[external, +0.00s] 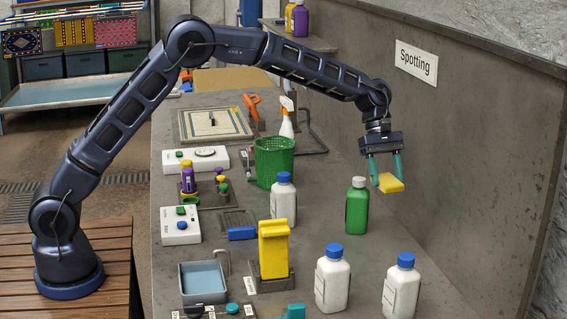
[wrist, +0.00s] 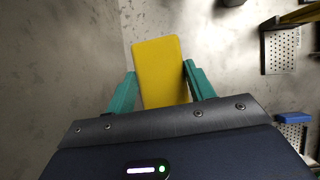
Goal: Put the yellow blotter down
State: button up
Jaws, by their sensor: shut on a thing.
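The yellow blotter (external: 391,184) is a small flat block between the teal fingers of my gripper (external: 385,174). My gripper is shut on it and holds it in the air at the right side of the counter, near the grey back wall. In the wrist view the yellow blotter (wrist: 160,70) sticks out forward between the two fingers of my gripper (wrist: 158,88). Bare grey surface shows around it there. Its height above the counter is hard to tell.
The grey counter (external: 320,215) is crowded. A green bottle (external: 357,207) stands left of the gripper, and white bottles (external: 332,278) with blue caps stand at the front. A yellow upright holder (external: 273,248), a green basket (external: 273,160) and a sink (external: 204,281) are further left. A "Spotting" sign (external: 416,62) hangs on the wall.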

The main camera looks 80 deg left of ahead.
jog(key=a+n, duration=0.2)
jog(key=a, duration=1.7)
jog(key=n+t, duration=0.2)
send_over(336, 199)
jog(key=a, duration=0.2)
jog(key=f, duration=2)
jog(key=shift+s+d, duration=0.2)
jog(key=shift+s, duration=0.2)
jog(key=shift+f, duration=0.1)
jog(key=o, duration=0.9)
jog(key=shift+o, duration=0.2)
